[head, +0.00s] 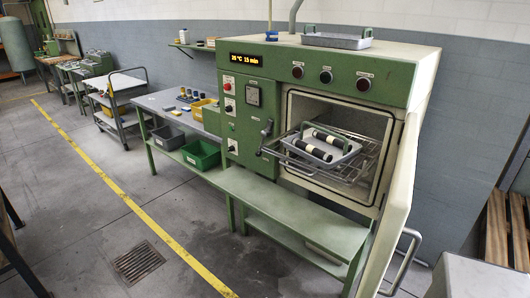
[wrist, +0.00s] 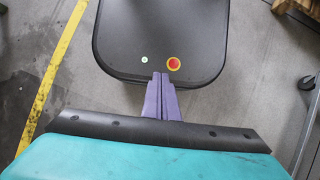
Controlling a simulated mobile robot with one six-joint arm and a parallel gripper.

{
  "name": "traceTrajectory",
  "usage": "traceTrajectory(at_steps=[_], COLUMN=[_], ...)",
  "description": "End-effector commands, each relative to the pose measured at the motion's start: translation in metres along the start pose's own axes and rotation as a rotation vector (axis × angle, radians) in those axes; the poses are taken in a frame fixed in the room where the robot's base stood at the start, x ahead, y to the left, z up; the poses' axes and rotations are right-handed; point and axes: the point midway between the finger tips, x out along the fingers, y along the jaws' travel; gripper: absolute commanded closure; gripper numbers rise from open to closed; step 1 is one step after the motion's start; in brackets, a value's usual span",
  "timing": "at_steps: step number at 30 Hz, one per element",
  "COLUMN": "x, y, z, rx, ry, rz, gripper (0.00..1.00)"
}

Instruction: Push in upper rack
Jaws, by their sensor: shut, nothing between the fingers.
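The green oven (head: 300,85) stands open in the head view, its door (head: 400,205) swung out to the right. The upper rack (head: 281,157), a wire shelf, sticks out of the chamber's front. A metal tray (head: 346,156) lies on it, holding two dark rollers with pale bands (head: 313,150). More wire rack shows below and behind; where the lower rack begins is hard to tell. My gripper (wrist: 161,76) shows only in the wrist view, its purple fingers shut together and empty. It is over my own base, away from the oven, and not in the head view.
A green bench (head: 285,205) stands below the oven opening. A workbench (head: 175,108) with bins and a trolley (head: 122,95) stand to the left. A metal tray (head: 337,40) lies on the oven top. The floor in front, with a yellow line and a grate (head: 138,262), is clear.

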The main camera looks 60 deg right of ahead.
Motion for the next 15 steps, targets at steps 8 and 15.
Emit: traceTrajectory(at_steps=[8, 15], x=[-0.027, -0.08], y=[0.03, 0.073], z=[-0.028, -0.07], rx=[0.138, 0.417], ry=[0.051, 0.142], rz=[0.012, 0.022], gripper=[1.0, 1.0])
